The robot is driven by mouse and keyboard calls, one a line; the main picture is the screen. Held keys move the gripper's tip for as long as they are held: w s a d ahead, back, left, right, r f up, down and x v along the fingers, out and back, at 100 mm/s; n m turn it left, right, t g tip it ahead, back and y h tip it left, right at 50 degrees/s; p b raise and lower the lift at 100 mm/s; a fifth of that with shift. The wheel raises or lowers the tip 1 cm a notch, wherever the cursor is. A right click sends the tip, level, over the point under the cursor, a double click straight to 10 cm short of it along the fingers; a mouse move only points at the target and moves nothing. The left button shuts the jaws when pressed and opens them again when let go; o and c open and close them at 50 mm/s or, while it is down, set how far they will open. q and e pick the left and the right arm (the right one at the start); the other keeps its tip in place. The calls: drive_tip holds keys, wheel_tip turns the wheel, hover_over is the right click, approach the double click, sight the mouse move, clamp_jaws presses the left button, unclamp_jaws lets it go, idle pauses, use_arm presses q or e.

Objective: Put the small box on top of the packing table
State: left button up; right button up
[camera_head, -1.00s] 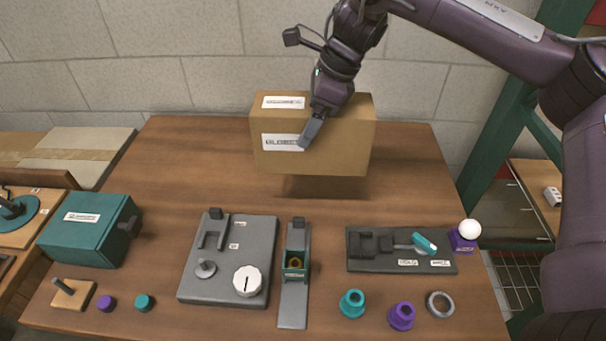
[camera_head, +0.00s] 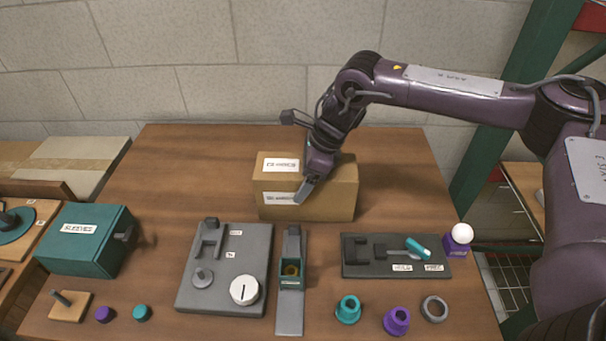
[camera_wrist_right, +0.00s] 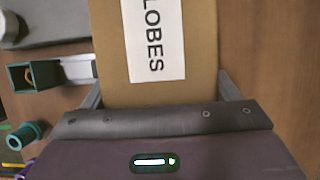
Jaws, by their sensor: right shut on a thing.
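The small box (camera_head: 330,200) is brown cardboard with white labels on its top and front. In the head view it is upright at the back middle of the wooden packing table (camera_head: 190,160), at or very near the surface; I cannot tell whether it touches. My right gripper (camera_head: 310,185) is shut on the box from above, one finger showing against its front face. In the right wrist view the box (camera_wrist_right: 198,60) sits between the two fingers, its label reading "LOBES". My left gripper is not in view.
In front of the box stand a grey plate with a white dial (camera_head: 245,290), a narrow grey fixture (camera_head: 290,315) and a dark tool plate (camera_head: 365,268). A teal box (camera_head: 85,240) stands at left. Teal and purple parts line the front edge. The back left table is clear.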

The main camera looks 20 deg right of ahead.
drive_tip(key=o, duration=1.7)
drive_tip(key=shift+s, duration=0.1)
drive_tip(key=shift+r, duration=0.1)
